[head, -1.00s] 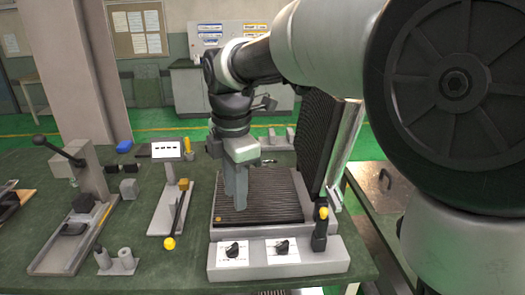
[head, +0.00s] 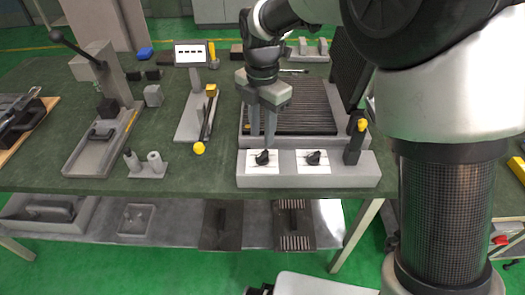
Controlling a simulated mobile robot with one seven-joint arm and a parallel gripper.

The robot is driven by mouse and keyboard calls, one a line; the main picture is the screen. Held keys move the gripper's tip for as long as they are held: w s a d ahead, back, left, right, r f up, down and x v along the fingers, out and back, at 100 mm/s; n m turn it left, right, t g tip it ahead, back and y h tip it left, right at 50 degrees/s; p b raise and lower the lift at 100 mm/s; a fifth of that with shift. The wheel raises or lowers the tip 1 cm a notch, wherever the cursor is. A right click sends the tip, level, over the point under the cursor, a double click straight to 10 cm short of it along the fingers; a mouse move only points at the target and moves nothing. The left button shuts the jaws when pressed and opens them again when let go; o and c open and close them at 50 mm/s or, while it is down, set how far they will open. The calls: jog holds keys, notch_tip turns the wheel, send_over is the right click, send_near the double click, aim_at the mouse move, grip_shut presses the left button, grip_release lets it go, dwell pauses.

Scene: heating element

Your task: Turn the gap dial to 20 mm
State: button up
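The grey front panel (head: 345,170) of a ribbed-plate device has two black dials on white labels. The left dial (head: 262,157) and the right dial (head: 314,158) are both in the head view. The label print is too small to read, so I cannot tell which one is the gap dial or its setting. My gripper (head: 263,144) points down with its two fingers apart and nothing seen between them. The fingertips are just above or behind the left dial; I cannot tell whether they touch it.
A black-handled lever with a yellow tip (head: 357,138) stands at the panel's right end. The dark ribbed plate (head: 305,120) lies behind the panel. To the left are a stand with a small display (head: 191,54), a yellow-knobbed rod (head: 200,147) and a lever press (head: 100,145). Green tabletop (head: 200,177) is clear in front.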

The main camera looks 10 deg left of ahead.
aim_at(262, 154)
notch_tip(262, 154, down, 7)
jog(key=shift+r+b, duration=0.1)
jog(key=shift+b, duration=0.4)
grip_shut()
